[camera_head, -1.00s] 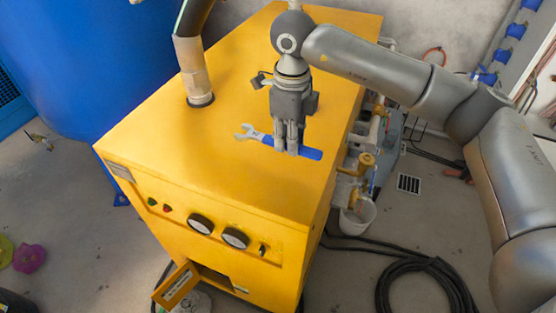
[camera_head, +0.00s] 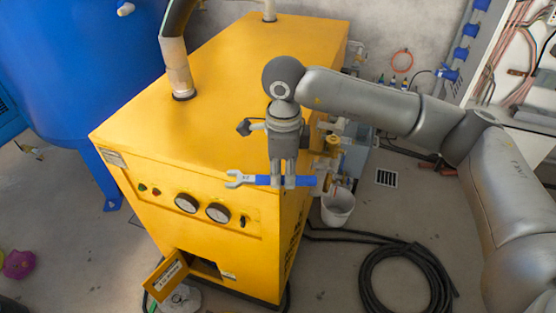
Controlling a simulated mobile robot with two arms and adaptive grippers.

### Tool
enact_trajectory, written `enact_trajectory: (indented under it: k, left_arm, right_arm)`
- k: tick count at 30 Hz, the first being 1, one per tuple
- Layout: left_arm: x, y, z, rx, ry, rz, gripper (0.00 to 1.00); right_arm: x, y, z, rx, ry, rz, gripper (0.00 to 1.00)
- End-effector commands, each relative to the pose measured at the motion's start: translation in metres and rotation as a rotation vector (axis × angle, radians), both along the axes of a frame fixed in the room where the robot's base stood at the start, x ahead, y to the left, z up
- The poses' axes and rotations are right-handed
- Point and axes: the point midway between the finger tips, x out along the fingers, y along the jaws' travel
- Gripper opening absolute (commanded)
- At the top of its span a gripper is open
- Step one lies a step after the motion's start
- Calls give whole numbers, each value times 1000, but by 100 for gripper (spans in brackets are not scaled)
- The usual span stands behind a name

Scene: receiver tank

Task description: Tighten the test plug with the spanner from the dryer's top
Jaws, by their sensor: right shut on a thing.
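The spanner (camera_head: 243,179) has a grey open-ended head and a blue handle. My right gripper (camera_head: 283,185) points down and is shut on the blue handle. The spanner is level, its open head to the left, and appears in front of the dryer's front top edge in the picture. The dryer (camera_head: 225,90) is a yellow cabinet with two gauges on its front. The blue receiver tank (camera_head: 80,70) stands at the left. I cannot make out the test plug. My left gripper is not in view.
Pipes with brass fittings (camera_head: 333,143) run along the dryer's right side, above a white bucket (camera_head: 338,207). A black hose (camera_head: 372,270) lies coiled on the floor. A small open flap (camera_head: 167,275) juts from the dryer's lower front.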

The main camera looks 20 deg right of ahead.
Motion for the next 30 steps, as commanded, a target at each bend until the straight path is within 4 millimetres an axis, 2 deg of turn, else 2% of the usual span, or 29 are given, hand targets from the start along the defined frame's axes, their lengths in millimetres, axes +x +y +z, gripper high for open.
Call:
enact_trajectory:
  k: [3,7,14,20,24,30]
  left_arm:
    - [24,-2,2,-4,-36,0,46]
    - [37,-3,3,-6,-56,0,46]
    - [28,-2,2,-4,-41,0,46]
    - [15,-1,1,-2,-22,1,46]
    - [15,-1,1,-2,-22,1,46]
    - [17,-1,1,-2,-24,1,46]
  right_arm:
    - [-11,-5,-12,-3,1,114,0]
    - [-23,-9,-26,-4,2,256,0]
    - [-58,-20,-65,-5,8,630,0]
    - [-100,-34,-110,-4,11,1087,0]
    - [-129,-42,-140,-3,11,1405,0]
    - [-165,-47,-174,6,2,1799,0]
